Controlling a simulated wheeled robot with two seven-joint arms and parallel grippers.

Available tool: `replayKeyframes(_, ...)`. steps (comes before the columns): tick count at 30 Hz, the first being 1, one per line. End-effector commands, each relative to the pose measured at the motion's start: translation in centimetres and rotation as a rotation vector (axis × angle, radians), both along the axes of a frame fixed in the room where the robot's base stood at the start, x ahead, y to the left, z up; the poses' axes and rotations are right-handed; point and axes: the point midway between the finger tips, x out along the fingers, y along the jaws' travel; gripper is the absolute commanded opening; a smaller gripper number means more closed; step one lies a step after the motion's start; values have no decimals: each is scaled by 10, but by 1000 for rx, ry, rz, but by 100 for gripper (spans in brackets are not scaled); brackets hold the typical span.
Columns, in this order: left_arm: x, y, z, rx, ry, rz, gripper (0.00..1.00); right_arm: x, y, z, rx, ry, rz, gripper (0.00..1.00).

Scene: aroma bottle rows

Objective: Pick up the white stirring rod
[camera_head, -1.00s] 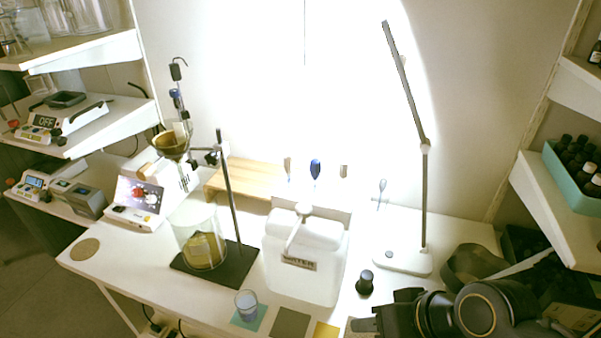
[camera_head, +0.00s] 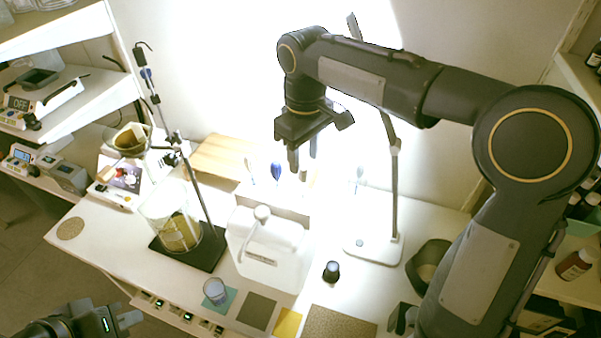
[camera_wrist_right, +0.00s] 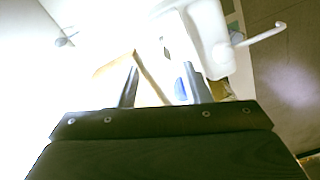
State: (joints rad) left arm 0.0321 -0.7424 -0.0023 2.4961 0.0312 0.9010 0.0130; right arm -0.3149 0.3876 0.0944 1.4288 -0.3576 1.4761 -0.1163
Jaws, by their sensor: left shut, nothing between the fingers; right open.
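My right gripper (camera_head: 303,158) is open and empty, pointing down above the utensil holder (camera_head: 290,206) behind the white jug. A blue-headed utensil (camera_head: 276,174) stands upright in the holder, with a pale slim utensil (camera_head: 250,172) to its left. In the right wrist view the gripper (camera_wrist_right: 162,88) has its fingers apart, with the blue utensil (camera_wrist_right: 181,90) beyond them, near the right finger. I cannot tell which pale piece is the white stirring rod against the glare. My left gripper (camera_head: 118,322) is shut and empty at the bottom left.
The white jug (camera_head: 265,252) stands in front of the holder. A stand with a beaker (camera_head: 172,222) is to its left and a lamp (camera_head: 372,250) to its right. A small dark bottle (camera_head: 331,271) and a glass (camera_head: 215,290) are near the front. A wooden stand (camera_head: 220,158) is behind.

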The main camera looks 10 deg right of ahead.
Motion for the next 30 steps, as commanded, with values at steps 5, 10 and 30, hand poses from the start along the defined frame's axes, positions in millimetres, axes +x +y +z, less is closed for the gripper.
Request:
replayKeyframes(5, 0, 0, 0, 0, 0, 0, 0, 0, 1, -20, -3, 5, 3, 43)
replayKeyframes(10, 0, 0, 5, 0, 0, 0, 0, -3, 1, -40, -4, 6, 4, 43)
replayKeyframes(30, 0, 0, 10, 0, 0, 0, 0, -3, 2, -75, 0, 0, 1, 23)
